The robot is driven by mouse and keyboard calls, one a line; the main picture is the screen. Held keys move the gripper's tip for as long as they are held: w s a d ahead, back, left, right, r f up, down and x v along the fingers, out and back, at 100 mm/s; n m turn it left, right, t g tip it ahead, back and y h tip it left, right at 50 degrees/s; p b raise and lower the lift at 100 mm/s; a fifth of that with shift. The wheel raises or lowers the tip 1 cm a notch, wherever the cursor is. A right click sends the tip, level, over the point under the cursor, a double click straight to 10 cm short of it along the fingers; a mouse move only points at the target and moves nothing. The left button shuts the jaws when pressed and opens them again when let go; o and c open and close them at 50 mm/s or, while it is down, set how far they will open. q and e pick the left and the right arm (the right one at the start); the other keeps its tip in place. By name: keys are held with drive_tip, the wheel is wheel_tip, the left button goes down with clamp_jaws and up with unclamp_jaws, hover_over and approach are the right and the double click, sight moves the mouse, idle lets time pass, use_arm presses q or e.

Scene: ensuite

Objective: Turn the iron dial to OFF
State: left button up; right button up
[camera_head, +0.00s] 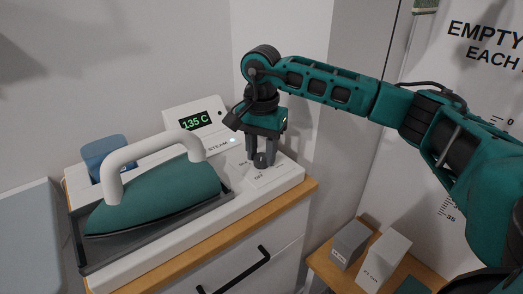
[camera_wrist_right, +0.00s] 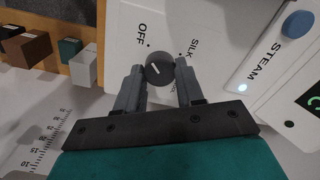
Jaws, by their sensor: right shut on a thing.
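The iron dial (camera_head: 261,161) is a dark round knob on the white top of the ironing station (camera_head: 291,176). My right gripper (camera_head: 261,156) points down over it, with one finger on each side. In the right wrist view the dial (camera_wrist_right: 160,68) sits between the fingertips of my right gripper (camera_wrist_right: 158,76), which is shut on it. The dial carries a short pale pointer line, slanted in the picture. The printed OFF (camera_wrist_right: 144,33) and SILK (camera_wrist_right: 191,47) labels show beside it; another label is partly hidden by a finger. My left gripper is not in view.
A teal iron (camera_head: 155,200) with a white handle rests in a dark tray left of the dial. A display (camera_head: 195,121) reads 135 C, and a STEAM light (camera_head: 232,140) glows. A blue tank (camera_head: 107,155) stands behind. Boxes (camera_head: 384,259) stand on a lower wooden shelf at right.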

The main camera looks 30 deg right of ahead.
sight(261, 157)
drive_tip(key=o, duration=1)
drive_tip(key=shift+o, duration=0.2)
wheel_tip(261, 157, up, 13)
drive_tip(key=shift+p, duration=0.35)
